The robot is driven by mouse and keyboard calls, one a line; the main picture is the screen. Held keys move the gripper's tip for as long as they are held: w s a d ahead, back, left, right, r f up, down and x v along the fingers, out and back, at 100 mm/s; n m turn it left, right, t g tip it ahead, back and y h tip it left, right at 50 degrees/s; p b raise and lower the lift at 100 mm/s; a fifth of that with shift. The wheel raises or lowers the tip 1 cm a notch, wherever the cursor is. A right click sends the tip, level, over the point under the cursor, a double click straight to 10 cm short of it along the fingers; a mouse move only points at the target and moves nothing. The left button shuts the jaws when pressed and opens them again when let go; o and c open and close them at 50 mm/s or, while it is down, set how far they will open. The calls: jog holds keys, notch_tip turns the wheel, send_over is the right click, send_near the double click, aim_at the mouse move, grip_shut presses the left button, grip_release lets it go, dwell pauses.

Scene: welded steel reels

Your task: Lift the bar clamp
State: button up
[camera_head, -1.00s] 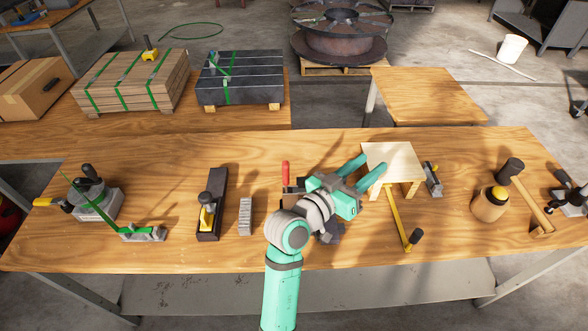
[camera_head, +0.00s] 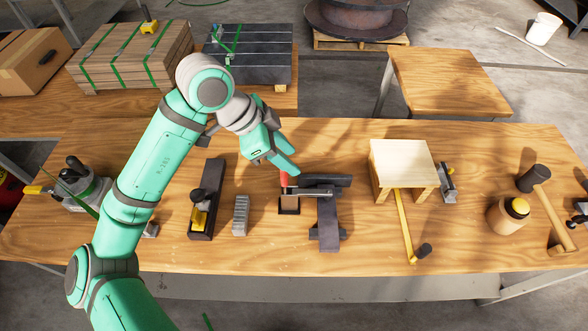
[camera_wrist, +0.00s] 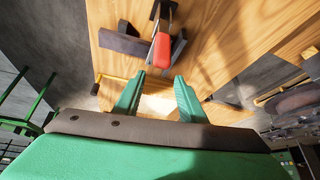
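The bar clamp has a red handle (camera_head: 284,181) and a grey metal bar (camera_head: 312,191), and lies near the middle of the workbench. Its bar reaches right, to a dark grey block (camera_head: 327,225). A small dark box (camera_head: 289,207) is just below the handle in the head view. My gripper (camera_head: 287,165) is just above and behind the red handle. In the wrist view my gripper (camera_wrist: 159,76) has its two teal fingers apart with nothing held between them. The red handle (camera_wrist: 160,50) shows just beyond the fingertips there; I cannot tell the exact gap.
On the wooden workbench (camera_head: 270,255), a grey ribbed block (camera_head: 241,215) and a hand plane (camera_head: 205,200) stand left of the clamp. A small wooden stool (camera_head: 402,165) and a yellow-handled tool (camera_head: 404,225) are right. A mallet (camera_head: 545,205) lies farther right.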

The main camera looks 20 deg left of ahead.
aim_at(285, 178)
jog(key=shift+g+y, duration=0.5)
jog(key=shift+g, duration=0.1)
jog(key=f, duration=1)
jog(key=shift+w+d, duration=0.2)
jog(key=shift+d, duration=0.05)
jog(key=shift+c, duration=0.2)
jog(key=shift+r, duration=0.1)
grip_shut()
